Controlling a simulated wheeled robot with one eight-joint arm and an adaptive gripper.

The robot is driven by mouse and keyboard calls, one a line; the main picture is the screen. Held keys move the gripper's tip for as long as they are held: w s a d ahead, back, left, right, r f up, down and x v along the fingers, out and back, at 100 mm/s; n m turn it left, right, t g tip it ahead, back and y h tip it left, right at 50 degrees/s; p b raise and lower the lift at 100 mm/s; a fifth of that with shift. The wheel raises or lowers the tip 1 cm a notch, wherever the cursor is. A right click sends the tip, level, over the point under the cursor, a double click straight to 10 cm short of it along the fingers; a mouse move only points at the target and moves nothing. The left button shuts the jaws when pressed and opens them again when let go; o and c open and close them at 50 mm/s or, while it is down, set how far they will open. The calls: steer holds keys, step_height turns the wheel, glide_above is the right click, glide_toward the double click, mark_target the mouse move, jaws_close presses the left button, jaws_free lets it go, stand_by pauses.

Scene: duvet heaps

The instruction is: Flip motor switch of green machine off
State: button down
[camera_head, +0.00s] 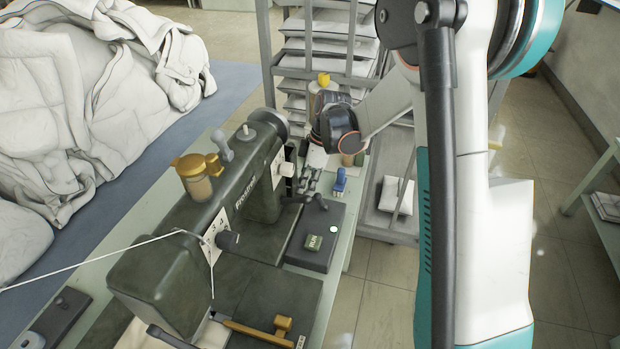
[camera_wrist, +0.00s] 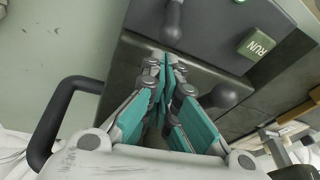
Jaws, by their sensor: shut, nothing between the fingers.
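The dark green sewing machine (camera_head: 255,195) stands on a pale green table. At its right is a dark control box (camera_head: 335,216) with a green block marked RUN (camera_head: 313,242) and a lit pale indicator (camera_head: 333,229). A dark, round-ended lever (camera_head: 319,202) sits at the box's far end. My gripper (camera_head: 311,188) is just beyond it, pointing down. In the wrist view, my gripper's teal fingers (camera_wrist: 165,65) are shut and empty at the box's edge. A dark lever (camera_wrist: 172,20) and a dark knob (camera_wrist: 226,95) are close by. I cannot tell whether the fingers touch either.
A blue-handled item (camera_head: 340,181) stands on the table right of my gripper. A metal rack (camera_head: 320,50) with folded white bedding is behind. A white duvet heap (camera_head: 90,90) lies at left. White thread (camera_head: 90,262) crosses to the machine.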

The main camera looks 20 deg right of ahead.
steer(key=shift+a+f, duration=0.2)
steer(key=shift+f, duration=0.4)
